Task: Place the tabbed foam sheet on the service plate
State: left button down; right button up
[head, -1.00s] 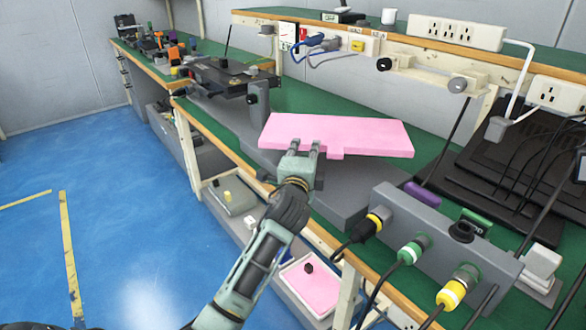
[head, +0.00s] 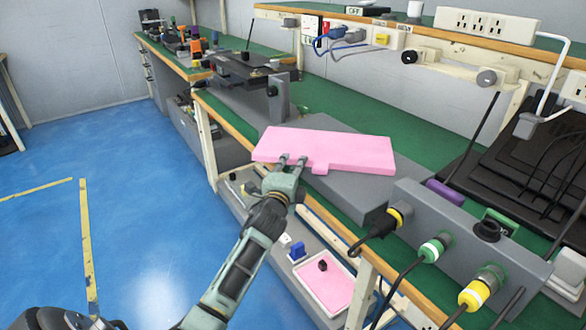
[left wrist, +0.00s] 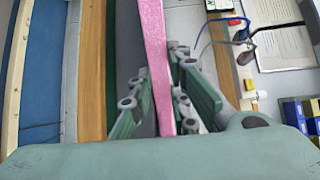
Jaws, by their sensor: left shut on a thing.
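The pink tabbed foam sheet (head: 345,150) is held out over the bench, with its small tab on the near edge. My left gripper (head: 283,163) is shut on the near edge of the sheet, left of the tab. In the left wrist view the sheet (left wrist: 155,50) shows edge-on between the two fingers. A grey flat plate (head: 345,190), seemingly the service plate, lies on the green bench top below the sheet and is partly hidden by it. The gap between sheet and plate is hard to judge. My right gripper is not in view.
A grey connector block (head: 455,235) with cables stands right of the plate, near the front edge. A black device (head: 245,70) on a stand is at the back left. A pink-lined tray (head: 325,285) sits on the lower shelf. Green bench top behind the plate is clear.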

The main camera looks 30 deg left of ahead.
pick_arm(q)
jog(key=c, duration=1.7)
grip_release()
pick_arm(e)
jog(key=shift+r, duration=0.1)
pick_arm(q)
jog(key=shift+o, duration=0.2)
